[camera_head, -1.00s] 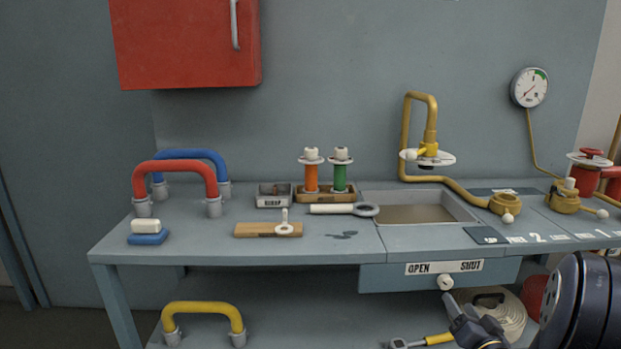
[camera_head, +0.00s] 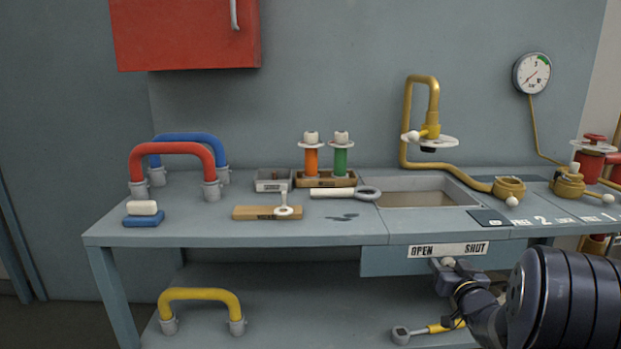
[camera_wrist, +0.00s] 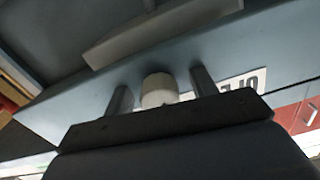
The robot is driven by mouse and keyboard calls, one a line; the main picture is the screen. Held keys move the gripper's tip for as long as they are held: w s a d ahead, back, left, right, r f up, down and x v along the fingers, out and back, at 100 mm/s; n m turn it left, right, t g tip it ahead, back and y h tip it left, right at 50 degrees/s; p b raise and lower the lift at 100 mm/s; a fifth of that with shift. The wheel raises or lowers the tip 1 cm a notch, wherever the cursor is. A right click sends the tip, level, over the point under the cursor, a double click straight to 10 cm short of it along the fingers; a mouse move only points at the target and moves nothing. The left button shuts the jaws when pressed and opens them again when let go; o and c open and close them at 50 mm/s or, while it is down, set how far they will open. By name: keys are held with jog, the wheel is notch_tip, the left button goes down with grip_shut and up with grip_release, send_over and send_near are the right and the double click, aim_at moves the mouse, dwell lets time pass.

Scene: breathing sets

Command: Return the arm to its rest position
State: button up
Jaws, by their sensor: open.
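My gripper (camera_head: 450,268) is in front of the blue-grey panel (camera_head: 385,262) under the bench, just below its white OPEN/SHUT label (camera_head: 447,249). The jaws are open. In the wrist view, the two fingers of my gripper (camera_wrist: 161,88) stand one on each side of a white round knob (camera_wrist: 158,92). The knob also shows as a small pale spot in the head view (camera_head: 447,262). Whether either finger touches the knob cannot be told. My dark arm fills the lower right of the head view.
The bench top (camera_head: 200,232) above carries a wooden block (camera_head: 255,213), a magnifier-like tool (camera_head: 345,193), a sunken basin (camera_head: 420,198) and brass pipework (camera_head: 423,85). A yellow-handled tool (camera_head: 430,330) and a yellow handle (camera_head: 200,294) are on the lower shelf.

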jog(key=n+b, duration=0.3)
jog(key=shift+f+n, duration=0.25)
jog(key=shift+n, duration=0.05)
jog(key=s+r+h+p, duration=0.1)
jog(key=s+r+p, duration=0.1)
jog(key=s, duration=0.4)
jog(key=s+r+m+g+h+p, duration=0.1)
jog(key=s+r+p, duration=0.1)
jog(key=s+p, duration=0.3)
jog(key=shift+s+a+g, duration=0.3)
jog(key=shift+s, duration=0.7)
jog(key=shift+s+a, duration=0.1)
